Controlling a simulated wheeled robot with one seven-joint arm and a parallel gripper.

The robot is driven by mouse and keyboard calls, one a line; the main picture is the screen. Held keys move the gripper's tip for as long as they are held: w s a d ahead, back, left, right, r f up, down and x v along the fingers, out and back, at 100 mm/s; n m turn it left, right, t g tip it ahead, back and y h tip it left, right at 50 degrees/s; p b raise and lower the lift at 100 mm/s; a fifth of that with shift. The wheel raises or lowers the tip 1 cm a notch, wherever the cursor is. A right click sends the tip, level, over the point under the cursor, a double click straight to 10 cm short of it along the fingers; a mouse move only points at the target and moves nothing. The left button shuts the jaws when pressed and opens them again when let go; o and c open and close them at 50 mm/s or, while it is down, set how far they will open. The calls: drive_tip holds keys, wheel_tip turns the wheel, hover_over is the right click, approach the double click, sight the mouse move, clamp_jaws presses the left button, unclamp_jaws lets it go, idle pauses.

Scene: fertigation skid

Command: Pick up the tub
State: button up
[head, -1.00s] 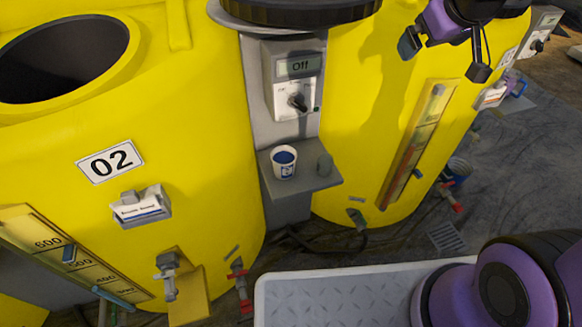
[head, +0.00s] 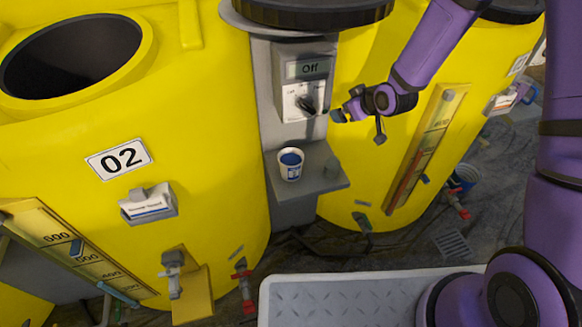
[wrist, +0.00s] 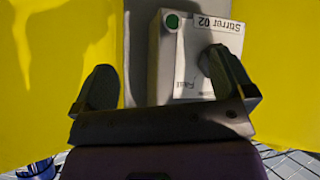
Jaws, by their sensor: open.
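The tub (head: 290,164) is a small white cup with a blue top or contents and a blue label. It stands upright on a grey shelf (head: 318,181) between two yellow tanks in the head view. My gripper (head: 359,122) is open and empty, above and to the right of the tub, just right of the control box. In the wrist view my gripper's two fingers (wrist: 166,85) are spread apart, with the control box beyond them. The tub is not clearly seen in the wrist view.
The control box (head: 302,88), with an "Off" display and a dark knob, is mounted above the shelf. Yellow tanks (head: 215,210) close in on both sides. A blue bucket (head: 464,176) sits on the floor.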

drive_tip(key=s+a+f+y, duration=0.1)
drive_tip(key=a+f, duration=0.2)
drive_tip(key=f, duration=0.3)
drive_tip(key=s+a+f+y, duration=0.1)
drive_tip(key=a+f+y, duration=0.1)
drive_tip(key=f, duration=0.4)
drive_tip(key=t+y, duration=0.2)
approach(298, 172)
drive_tip(key=w+a+f, duration=0.1)
drive_tip(key=shift+m, duration=0.3)
drive_tip(key=x, duration=1.1)
drive_tip(key=shift+w+d+r, duration=0.1)
drive_tip(key=shift+w, duration=0.05)
drive_tip(key=c, duration=0.9)
drive_tip(key=shift+r, duration=0.15)
